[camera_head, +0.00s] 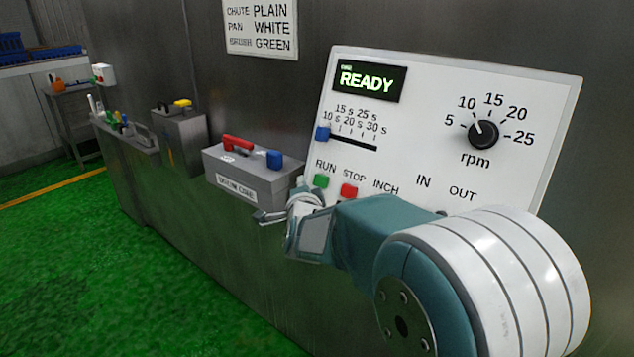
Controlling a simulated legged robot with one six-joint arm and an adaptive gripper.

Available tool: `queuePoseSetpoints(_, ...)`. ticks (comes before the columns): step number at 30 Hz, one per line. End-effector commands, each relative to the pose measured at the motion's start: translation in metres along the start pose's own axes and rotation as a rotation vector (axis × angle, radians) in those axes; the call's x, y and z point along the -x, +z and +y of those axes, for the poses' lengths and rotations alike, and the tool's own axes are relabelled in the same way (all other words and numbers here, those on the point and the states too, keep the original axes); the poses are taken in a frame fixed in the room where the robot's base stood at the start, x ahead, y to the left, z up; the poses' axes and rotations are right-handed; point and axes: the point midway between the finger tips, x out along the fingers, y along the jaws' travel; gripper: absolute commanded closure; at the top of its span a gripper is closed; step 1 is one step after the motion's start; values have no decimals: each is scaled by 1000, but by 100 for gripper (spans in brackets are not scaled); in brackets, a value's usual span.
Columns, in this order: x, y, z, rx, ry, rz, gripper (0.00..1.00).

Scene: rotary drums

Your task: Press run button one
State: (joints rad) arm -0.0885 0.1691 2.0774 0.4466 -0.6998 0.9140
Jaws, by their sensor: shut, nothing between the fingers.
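A tilted white control panel (430,120) fills the right of the view. The green RUN button (321,181) is on its lower left, beside the red STOP button (349,191). The display (366,80) reads READY. My gripper (260,217) is shut and empty, below and left of the RUN button and apart from it, in front of the metal wall. My arm crosses the lower right and hides the panel's bottom edge, including whatever is under the INCH label.
A grey box (262,190) with a red handle and blue knob stands just left of the panel, close to my gripper. Another grey box (182,140) and a tool tray (125,130) stand farther left. Green floor (130,290) is clear at the lower left.

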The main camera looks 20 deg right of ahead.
Motion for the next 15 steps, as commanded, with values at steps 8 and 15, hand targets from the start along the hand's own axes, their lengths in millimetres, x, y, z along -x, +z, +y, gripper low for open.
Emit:
queuePoseSetpoints(8,-20,-12,14,4,1,1,100)
queuePoseSetpoints(15,-24,-15,17,3,0,0,100)
